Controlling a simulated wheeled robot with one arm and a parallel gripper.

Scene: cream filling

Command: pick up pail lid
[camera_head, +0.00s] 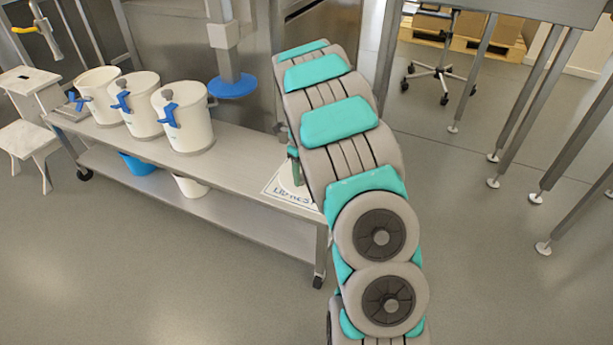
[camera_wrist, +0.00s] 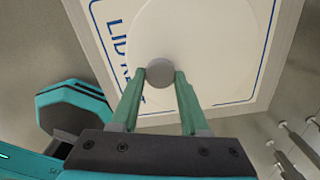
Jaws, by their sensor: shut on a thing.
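The pail lid (camera_wrist: 205,45) is a round white disc with a grey knob (camera_wrist: 160,73), seen from above in the wrist view. My gripper (camera_wrist: 158,78) has its two green fingers shut on the knob from both sides. The lid is over a white sign (camera_wrist: 262,20) with a blue border and the letters "LID REST", partly covered. I cannot tell if the lid touches the sign or is slightly above it.
A long metal bench (camera_head: 235,165) holds three white pails with blue taps at its left, the nearest pail (camera_head: 185,120) among them. A blue disc (camera_head: 232,88) hangs from a column behind. A white step stool (camera_head: 35,135) stands far left. Floor in front is clear.

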